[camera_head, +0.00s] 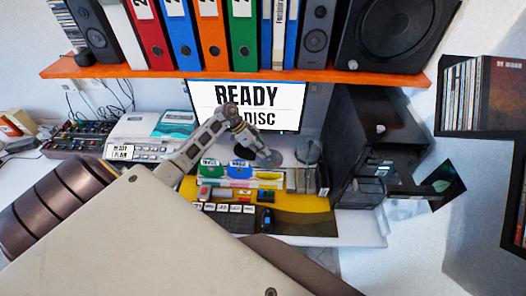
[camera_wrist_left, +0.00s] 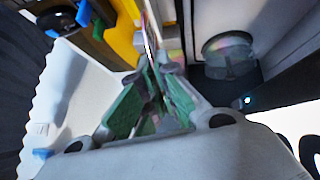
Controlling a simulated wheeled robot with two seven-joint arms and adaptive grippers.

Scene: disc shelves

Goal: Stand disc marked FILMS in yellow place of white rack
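My left gripper (camera_head: 268,157) hangs over the yellow mat (camera_head: 300,224), near the low rack (camera_head: 238,184). In the left wrist view my left gripper (camera_wrist_left: 155,65) has its green-padded fingers closed on a thin disc (camera_wrist_left: 150,35), seen nearly edge-on. No marking on it can be read, so I cannot tell whether it is FILMS. In the head view a green disc (camera_head: 210,168) and a blue disc (camera_head: 239,168) stand upright at the rack, their labels too small to read. My right gripper is out of view.
A round clear disc holder (camera_head: 308,151) stands right of the gripper; the wrist view shows a similar one (camera_wrist_left: 230,50). A monitor (camera_head: 250,106) reading READY and DISC is behind. An orange shelf (camera_head: 240,73) with binders hangs above. A dark cabinet (camera_head: 372,130) bounds the right.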

